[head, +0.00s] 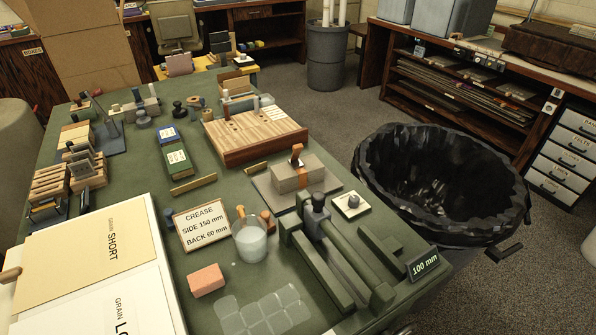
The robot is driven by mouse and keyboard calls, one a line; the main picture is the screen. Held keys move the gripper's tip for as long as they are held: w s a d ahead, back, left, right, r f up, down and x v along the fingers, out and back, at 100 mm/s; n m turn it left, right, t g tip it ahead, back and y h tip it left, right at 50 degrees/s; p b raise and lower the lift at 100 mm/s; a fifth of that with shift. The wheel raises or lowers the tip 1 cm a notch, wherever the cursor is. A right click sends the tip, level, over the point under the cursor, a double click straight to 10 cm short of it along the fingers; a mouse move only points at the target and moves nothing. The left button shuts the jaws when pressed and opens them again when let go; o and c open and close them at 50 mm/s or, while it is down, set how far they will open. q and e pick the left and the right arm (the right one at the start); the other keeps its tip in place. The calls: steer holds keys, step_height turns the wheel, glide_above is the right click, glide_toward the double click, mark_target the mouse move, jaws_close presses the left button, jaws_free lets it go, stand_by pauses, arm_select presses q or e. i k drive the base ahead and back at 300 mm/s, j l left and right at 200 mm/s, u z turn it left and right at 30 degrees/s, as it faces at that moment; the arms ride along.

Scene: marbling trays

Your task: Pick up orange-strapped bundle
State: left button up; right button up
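I cannot make out for certain a bundle with an orange strap. The nearest match is a grey-beige block (291,179) with an upright orange-brown piece (297,154) on its top, at the right middle of the green table in the head view. The block sits on a flat grey board (330,182). Whether the orange-brown piece is a strap or a handle, I cannot tell. Neither of my grippers is in view, and nothing touches the block.
The green table (225,190) is crowded. A wooden slotted board (254,136) is behind the block, and a dark green clamp-like fixture (325,250) in front. A glass beaker (250,240) and crease sign (202,227) stand nearby. A black-lined bin (440,235) is right of the table.

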mark_target(289, 176)
steer(key=l, duration=1.65)
steer(key=i+l, duration=0.15)
steer(key=l, duration=1.55)
